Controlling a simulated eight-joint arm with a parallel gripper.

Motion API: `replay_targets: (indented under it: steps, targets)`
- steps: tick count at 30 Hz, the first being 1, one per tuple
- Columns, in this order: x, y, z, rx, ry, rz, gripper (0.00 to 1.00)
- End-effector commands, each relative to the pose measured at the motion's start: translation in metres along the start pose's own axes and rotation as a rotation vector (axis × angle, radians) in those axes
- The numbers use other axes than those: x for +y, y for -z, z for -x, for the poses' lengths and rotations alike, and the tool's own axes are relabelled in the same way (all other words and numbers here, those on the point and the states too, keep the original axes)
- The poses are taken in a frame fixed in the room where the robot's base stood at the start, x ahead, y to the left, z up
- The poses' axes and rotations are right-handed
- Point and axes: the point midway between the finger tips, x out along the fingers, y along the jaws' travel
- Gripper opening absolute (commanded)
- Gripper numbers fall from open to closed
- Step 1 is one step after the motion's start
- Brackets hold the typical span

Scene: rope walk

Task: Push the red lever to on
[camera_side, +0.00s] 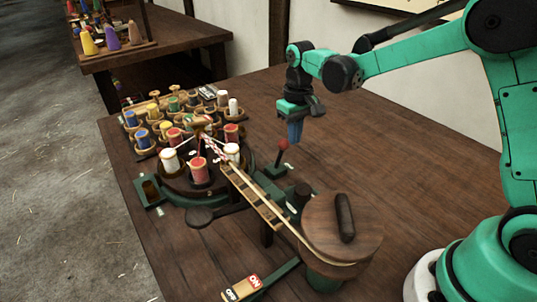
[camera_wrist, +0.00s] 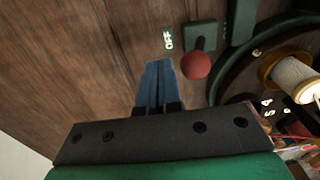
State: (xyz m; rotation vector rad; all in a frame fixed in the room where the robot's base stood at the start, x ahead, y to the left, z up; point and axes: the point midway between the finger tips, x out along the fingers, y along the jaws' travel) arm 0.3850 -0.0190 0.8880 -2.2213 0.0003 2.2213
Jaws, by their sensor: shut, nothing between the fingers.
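The red lever's ball knob (camera_side: 283,144) stands up on a dark stalk from a green base beside the rope machine in the side view. In the wrist view the red knob (camera_wrist: 195,65) is just right of my fingertips, and a white OFF label (camera_wrist: 168,39) lies on the table near it. My gripper (camera_side: 294,139) is shut and empty, its blue fingers pointing down close beside the knob. In the wrist view my gripper (camera_wrist: 158,65) appears slightly apart from the knob; contact cannot be told for certain.
The round spool carrier with white and red spools (camera_side: 199,170) is left of the lever. A wooden crank disc (camera_side: 318,218) is in front, and an OFF/ON plate (camera_side: 242,288) lies near the lower edge. A rack of spools (camera_side: 158,110) stands behind. Table behind the gripper is clear.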

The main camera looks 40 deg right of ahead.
Motion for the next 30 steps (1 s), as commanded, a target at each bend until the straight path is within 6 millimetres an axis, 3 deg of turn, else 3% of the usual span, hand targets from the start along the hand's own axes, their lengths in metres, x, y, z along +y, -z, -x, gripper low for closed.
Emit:
replay_targets:
  steps: [20,30]
  targets:
    - [0.0,0.0,-0.012,0.0,0.0,0.0,0.0]
    - [-0.012,0.0,-0.012,0.0,0.0,0.001,0.0]
